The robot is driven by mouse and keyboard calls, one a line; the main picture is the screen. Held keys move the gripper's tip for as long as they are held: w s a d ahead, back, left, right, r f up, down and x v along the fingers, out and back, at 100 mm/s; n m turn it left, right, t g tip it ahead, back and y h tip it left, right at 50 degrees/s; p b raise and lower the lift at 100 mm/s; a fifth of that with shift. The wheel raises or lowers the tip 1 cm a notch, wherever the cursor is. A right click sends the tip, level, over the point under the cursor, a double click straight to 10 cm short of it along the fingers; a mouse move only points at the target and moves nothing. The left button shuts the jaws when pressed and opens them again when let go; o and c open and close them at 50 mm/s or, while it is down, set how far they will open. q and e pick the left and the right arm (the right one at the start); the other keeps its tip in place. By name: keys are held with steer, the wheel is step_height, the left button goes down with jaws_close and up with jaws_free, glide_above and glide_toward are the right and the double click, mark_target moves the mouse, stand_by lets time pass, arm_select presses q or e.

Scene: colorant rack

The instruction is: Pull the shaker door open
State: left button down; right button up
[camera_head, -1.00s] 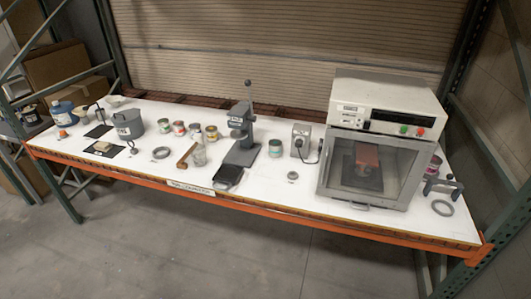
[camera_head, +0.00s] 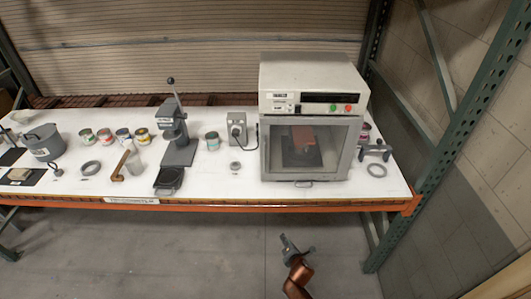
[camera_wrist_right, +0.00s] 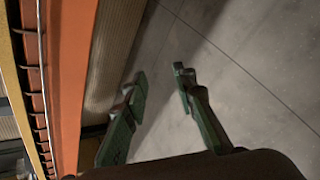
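The shaker (camera_head: 313,84) is a pale box with a control panel on top, at the right of the white bench in the head view. Its grey-framed glass door (camera_head: 268,155) is shut, with a small handle (camera_head: 304,184) at the bottom edge. A reddish-brown block on a dark base shows through the glass. My right gripper (camera_head: 296,240) is below the bench's front edge, over the floor, well apart from the door. In the right wrist view, my right gripper (camera_wrist_right: 158,82) has its two fingers spread with nothing between them. My left gripper is in neither view.
The bench's orange front beam (camera_head: 240,205) lies between my right gripper and the shaker. A green rack post (camera_head: 440,140) stands at the right. A grey clamp (camera_head: 375,149) and ring (camera_head: 377,170) sit right of the shaker. Bench space before the outlet box is mostly clear.

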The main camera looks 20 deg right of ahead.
steer(key=w+a+r+n+t+p, duration=0.1)
steer(key=w+a+r+n+t, duration=0.2)
steer(key=r, duration=0.7)
steer(key=w+r+n, duration=0.3)
steer(key=w+r, duration=0.2)
steer(key=r, duration=0.4)
steer(key=n+t+p, duration=0.2)
steer(key=n+t, duration=0.2)
steer(key=n, duration=0.1)
glide_toward(265, 157)
steer(key=w, duration=0.3)
steer(key=shift+h, duration=0.3)
steer(key=w, duration=0.2)
steer(key=w+b, duration=0.1)
steer(key=w, duration=0.3)
steer(key=shift+w+d+r, duration=0.1)
steer(key=shift+d, duration=0.15)
steer(key=shift+w+d, duration=0.1)
steer(key=shift+w, duration=0.6)
steer(key=shift+c, duration=0.4)
jaws_close()
